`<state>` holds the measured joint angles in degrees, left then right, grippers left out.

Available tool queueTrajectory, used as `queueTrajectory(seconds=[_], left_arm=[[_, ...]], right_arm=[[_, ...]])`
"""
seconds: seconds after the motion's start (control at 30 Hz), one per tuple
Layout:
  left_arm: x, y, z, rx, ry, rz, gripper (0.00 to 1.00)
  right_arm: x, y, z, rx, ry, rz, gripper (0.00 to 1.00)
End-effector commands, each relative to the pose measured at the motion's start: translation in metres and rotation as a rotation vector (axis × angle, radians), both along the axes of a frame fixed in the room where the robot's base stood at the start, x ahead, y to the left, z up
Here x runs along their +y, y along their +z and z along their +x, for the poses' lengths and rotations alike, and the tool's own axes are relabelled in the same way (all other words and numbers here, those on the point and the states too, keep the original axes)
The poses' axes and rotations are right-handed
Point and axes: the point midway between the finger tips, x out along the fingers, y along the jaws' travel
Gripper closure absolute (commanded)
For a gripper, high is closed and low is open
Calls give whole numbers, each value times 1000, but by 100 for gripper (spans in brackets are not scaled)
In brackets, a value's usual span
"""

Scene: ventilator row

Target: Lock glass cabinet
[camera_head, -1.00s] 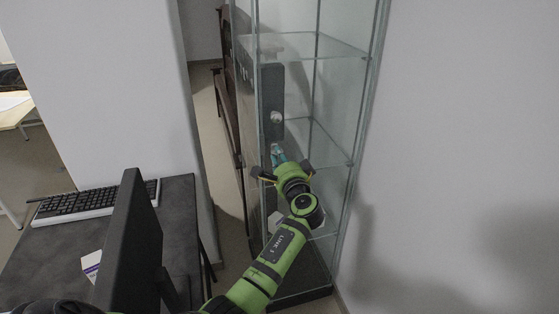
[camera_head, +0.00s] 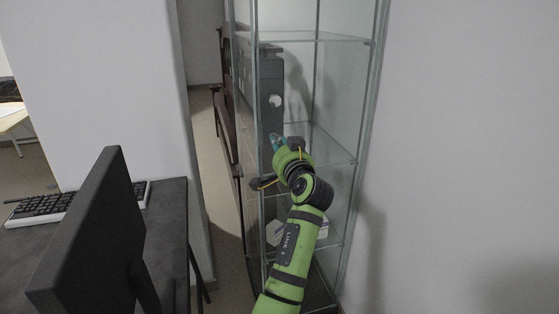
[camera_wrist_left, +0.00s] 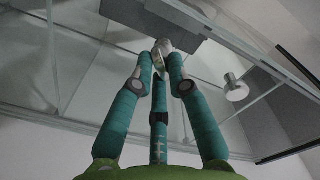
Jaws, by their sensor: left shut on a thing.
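The tall glass cabinet (camera_head: 335,112) stands in the middle against the white wall, with glass shelves and metal edges. A dark panel (camera_head: 270,73) with a round silver knob (camera_head: 275,101) shows at its left side. My left gripper (camera_head: 277,139) has teal fingers and is just below the knob, against the cabinet's front in the picture. In the left wrist view its fingers (camera_wrist_left: 162,78) close on a small pale, key-like piece (camera_wrist_left: 158,60). The piece's tip meets a silver fitting (camera_wrist_left: 164,45); I cannot tell whether it is inserted. A round silver knob (camera_wrist_left: 236,90) is right of the fingers.
A black monitor (camera_head: 92,235) and a keyboard (camera_head: 75,201) stand on a dark desk (camera_head: 170,215) at lower left. A white wall (camera_head: 470,150) is close on the right. A narrow strip of floor (camera_head: 203,150) runs between the left wall and the cabinet.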

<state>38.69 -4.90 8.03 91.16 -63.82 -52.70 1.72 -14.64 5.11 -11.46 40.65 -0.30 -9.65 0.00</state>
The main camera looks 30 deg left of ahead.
Motion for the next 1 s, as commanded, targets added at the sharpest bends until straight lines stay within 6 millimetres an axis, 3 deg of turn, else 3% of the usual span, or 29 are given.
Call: queueTrajectory(seconds=[0.03,0.33,1.0], left_arm=[[0,-6,0,-37,0,-34,100],[0,-4,1,-246,0,-211,100],[0,1,1,-488,0,-420,100]], right_arm=[[0,-10,12,-27,3,1,100],[6,-13,98,-221,17,23,100],[17,-10,87,-68,-11,10,100]])
